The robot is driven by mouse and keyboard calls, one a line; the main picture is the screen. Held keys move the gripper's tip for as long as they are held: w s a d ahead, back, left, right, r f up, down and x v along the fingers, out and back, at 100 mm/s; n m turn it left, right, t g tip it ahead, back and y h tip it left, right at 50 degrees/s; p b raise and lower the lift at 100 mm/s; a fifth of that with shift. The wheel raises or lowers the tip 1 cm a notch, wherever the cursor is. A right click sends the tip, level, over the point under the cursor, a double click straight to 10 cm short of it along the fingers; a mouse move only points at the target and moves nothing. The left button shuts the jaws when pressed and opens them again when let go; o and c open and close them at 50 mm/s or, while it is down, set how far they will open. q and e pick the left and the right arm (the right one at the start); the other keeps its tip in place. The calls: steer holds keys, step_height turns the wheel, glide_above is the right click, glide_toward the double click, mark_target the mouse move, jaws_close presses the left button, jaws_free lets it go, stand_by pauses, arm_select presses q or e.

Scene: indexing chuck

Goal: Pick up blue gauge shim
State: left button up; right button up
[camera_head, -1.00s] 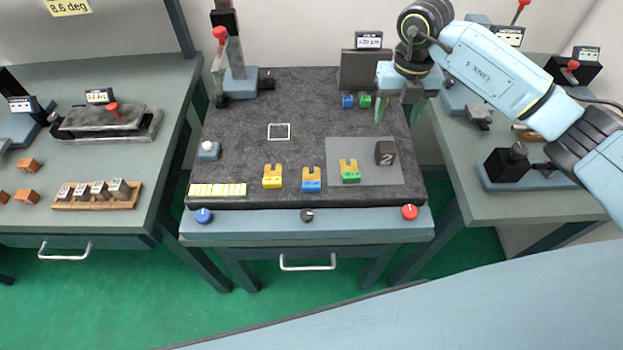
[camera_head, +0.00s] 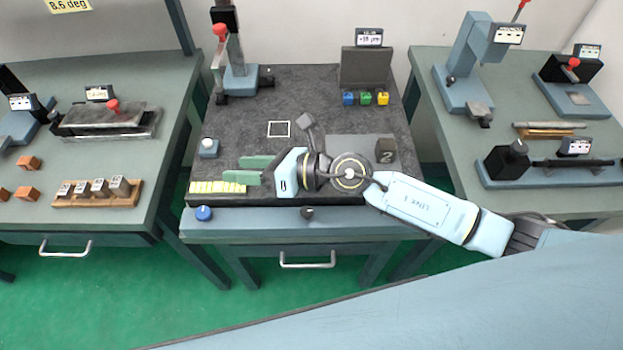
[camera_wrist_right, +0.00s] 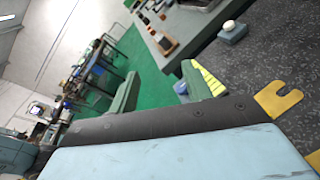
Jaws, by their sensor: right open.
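The blue gauge shim is not visible now; my right arm covers the area in the head view where it stood earlier. My right gripper (camera_head: 252,169) is open and empty, with green fingers pointing left over the front left of the dark mat. In the right wrist view, the open fingers (camera_wrist_right: 160,88) have nothing between them. A yellow forked shim (camera_wrist_right: 279,97) lies on the mat to the right of them. A second yellow piece (camera_wrist_right: 315,159) is cut off at the right edge; I cannot tell which shim it belongs to. My left gripper is not in view.
A grey block marked 2 (camera_head: 386,151) stands on the right. Small blue, green and yellow cubes (camera_head: 365,98) sit at the back. A white-knobbed block (camera_head: 208,148) stands at left.

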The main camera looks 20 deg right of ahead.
steer(key=s+d+f+m+t+h, duration=0.7)
steer(key=s+d+m+h, duration=0.3)
steer(key=h, duration=0.8)
steer(key=shift+g, duration=0.3)
steer(key=x, duration=0.6)
steer(key=shift+a+f+b, duration=0.25)
steer(key=shift+a+b, duration=0.1)
steer(key=shift+r+b+x, duration=0.15)
steer(key=shift+x, duration=1.4)
steer(key=shift+r+b+x, duration=0.1)
steer(key=shift+b+x, duration=0.05)
steer(key=shift+x, duration=1.35)
steer(key=shift+w+d, duration=0.1)
steer(key=c, duration=0.8)
